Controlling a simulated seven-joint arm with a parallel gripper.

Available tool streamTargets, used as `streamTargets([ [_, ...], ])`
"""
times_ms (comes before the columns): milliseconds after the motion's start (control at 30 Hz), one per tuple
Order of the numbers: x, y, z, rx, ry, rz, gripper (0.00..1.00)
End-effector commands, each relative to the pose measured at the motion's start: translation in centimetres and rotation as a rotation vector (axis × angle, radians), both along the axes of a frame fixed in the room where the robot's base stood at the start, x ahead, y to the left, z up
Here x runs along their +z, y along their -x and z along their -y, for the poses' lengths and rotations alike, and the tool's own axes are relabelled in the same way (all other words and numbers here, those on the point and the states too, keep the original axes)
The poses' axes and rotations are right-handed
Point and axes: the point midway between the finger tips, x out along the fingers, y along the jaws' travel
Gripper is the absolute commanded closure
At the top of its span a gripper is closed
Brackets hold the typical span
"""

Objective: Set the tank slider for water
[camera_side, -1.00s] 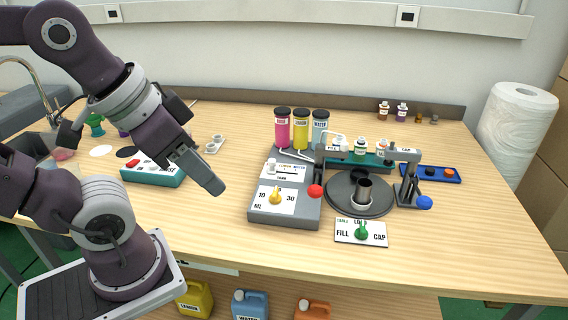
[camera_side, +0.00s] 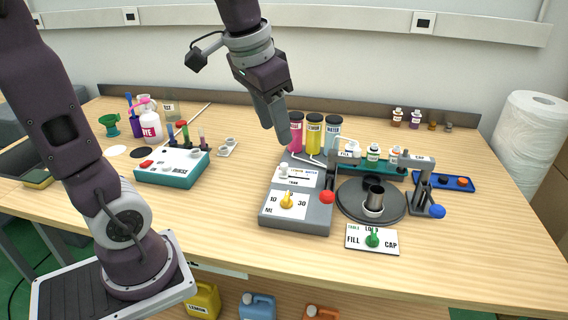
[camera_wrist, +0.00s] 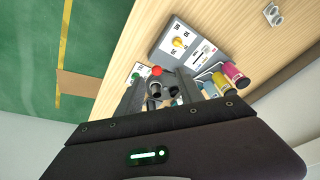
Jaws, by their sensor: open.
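The tank slider (camera_side: 283,173) is a pale knob at the left end of a slot on a white label plate on the grey dispenser (camera_side: 268,218). The plate's lemon and water words stand toward the right. Behind it stand the pink tank (camera_side: 296,128), yellow lemon tank (camera_side: 314,135) and blue-grey water tank (camera_side: 332,132), all with black lids. My gripper (camera_side: 281,136) hangs above and behind the slider, in front of the pink tank in the picture, touching nothing visible. It is open and empty. The wrist view shows the slider plate (camera_wrist: 203,52) beyond the fingers.
A yellow dial (camera_side: 287,201) sits in front of the slider. To its right are a red-knobbed lever (camera_side: 327,197), a dark turntable (camera_side: 350,205) with a metal cup, and a fill/cap plate (camera_side: 358,246). A teal dye box (camera_side: 165,177) stands left, with bare table between.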

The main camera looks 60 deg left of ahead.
Motion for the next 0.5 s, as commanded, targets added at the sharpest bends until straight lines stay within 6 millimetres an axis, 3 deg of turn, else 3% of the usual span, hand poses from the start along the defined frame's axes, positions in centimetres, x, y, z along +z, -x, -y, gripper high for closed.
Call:
streamTargets([
  [33,-1.1,-3.2,-2.3,0.011,-0.001,-0.052,0.56],
  [100,-3.2,-7.3,-6.0,0.012,0.003,-0.116,0.56],
  [200,-7.6,-11.7,-11.5,0.012,0.023,-0.198,0.56],
  [333,-13.6,-14.4,-17.2,0.010,0.058,-0.268,0.56],
  [400,-15.8,-14.9,-19.1,0.009,0.072,-0.288,0.56],
  [500,-17.5,-15.1,-20.3,0.007,0.082,-0.301,0.56],
])
